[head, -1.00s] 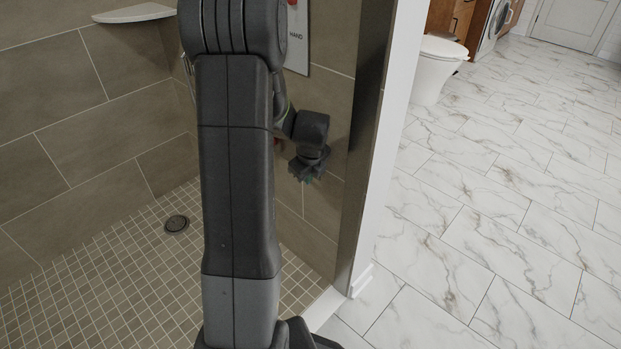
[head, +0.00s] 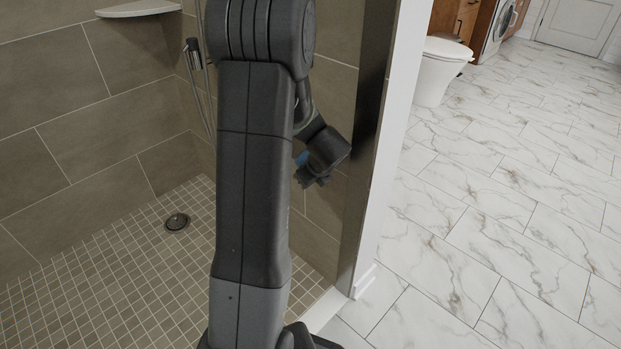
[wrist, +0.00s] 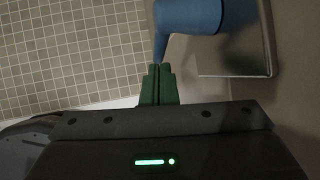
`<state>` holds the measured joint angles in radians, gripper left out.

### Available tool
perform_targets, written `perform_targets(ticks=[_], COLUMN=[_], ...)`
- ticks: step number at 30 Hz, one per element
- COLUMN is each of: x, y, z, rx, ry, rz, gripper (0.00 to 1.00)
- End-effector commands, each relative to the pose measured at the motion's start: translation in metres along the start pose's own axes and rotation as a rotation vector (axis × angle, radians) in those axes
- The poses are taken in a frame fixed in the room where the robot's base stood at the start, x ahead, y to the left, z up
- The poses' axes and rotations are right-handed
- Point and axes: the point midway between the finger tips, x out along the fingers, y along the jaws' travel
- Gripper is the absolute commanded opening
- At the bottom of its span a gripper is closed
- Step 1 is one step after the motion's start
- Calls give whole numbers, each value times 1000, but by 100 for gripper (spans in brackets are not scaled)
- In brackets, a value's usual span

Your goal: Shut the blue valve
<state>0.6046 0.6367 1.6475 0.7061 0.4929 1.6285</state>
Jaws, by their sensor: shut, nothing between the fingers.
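The blue valve (wrist: 188,16) shows at the top of the wrist view, in front of a metal plate (wrist: 262,40) on the wall. A narrow part of it runs down to the tips of my gripper (wrist: 157,72). The green fingers are closed together with nothing between them. I cannot tell whether they touch the blue part. In the head view, a small bit of the blue valve (head: 301,158) shows beside my gripper (head: 318,181), low on the shower wall. My arm hides most of the valve there.
The shower has a tiled floor with a drain (head: 177,222), a corner shelf (head: 138,9) and a hand shower (head: 193,54). A wall end (head: 385,150) stands right of my gripper. Beyond it are a toilet (head: 440,70) and open marble floor (head: 480,220).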

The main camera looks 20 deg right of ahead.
Motion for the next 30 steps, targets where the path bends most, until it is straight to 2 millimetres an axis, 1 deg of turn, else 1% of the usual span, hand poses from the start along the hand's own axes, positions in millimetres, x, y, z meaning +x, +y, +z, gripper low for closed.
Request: perform_targets(ticks=[3,10,21,30], x=[6,13,22,26], y=[1,2,5,5], z=[-2,-2,2,4], rx=[4,30,26,26], ry=[-10,-138,-132,-132], rz=[-1,-1,1,1], gripper=[0,0,0,0])
